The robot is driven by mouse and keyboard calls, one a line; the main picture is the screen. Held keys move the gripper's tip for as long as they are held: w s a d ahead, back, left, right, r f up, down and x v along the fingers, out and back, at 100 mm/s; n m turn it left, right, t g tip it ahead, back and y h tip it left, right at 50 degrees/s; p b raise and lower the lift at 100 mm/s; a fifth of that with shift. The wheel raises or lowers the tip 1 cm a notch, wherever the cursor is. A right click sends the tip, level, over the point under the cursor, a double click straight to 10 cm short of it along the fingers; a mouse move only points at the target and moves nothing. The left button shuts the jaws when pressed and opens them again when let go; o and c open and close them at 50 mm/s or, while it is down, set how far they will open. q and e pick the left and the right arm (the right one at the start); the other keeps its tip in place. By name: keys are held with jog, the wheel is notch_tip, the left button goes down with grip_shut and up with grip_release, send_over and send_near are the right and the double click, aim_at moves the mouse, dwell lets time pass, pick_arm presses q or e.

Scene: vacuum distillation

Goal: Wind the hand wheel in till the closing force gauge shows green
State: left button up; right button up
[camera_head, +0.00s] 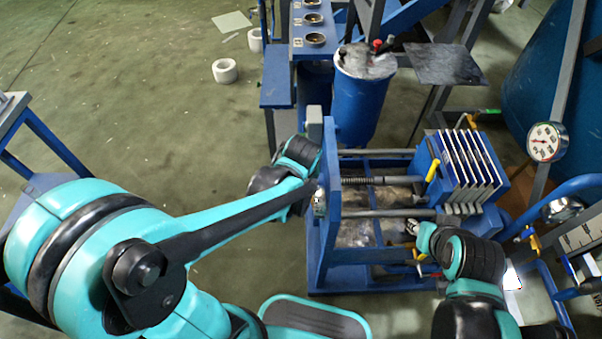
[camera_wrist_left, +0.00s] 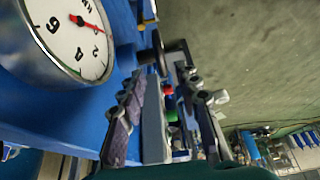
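The press (camera_head: 328,240) is a blue frame with a threaded screw (camera_head: 362,180) and a stack of pale plates (camera_head: 466,165). My left gripper (camera_head: 312,182) is at the frame's left end; its fingers are mostly hidden in the head view. In the left wrist view its fingers (camera_wrist_left: 165,85) stand apart, with a dark crank-like part, probably of the hand wheel (camera_wrist_left: 158,52), just past the tips. I cannot tell whether they touch it. A round white gauge (camera_wrist_left: 68,38) with a red needle is beside them; no green band is distinguishable. My right gripper (camera_head: 414,229) is by the press's lower rail.
Another dial gauge (camera_head: 545,141) is at the right. A blue drum (camera_head: 362,95) stands behind the press, near a dark plate (camera_head: 443,63). Red and green parts (camera_wrist_left: 170,103) show between the left fingers. Open floor (camera_head: 150,90) lies at the left, with white rolls (camera_head: 225,71).

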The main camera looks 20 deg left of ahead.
pick_arm(q)
jog(key=shift+v, duration=1.5)
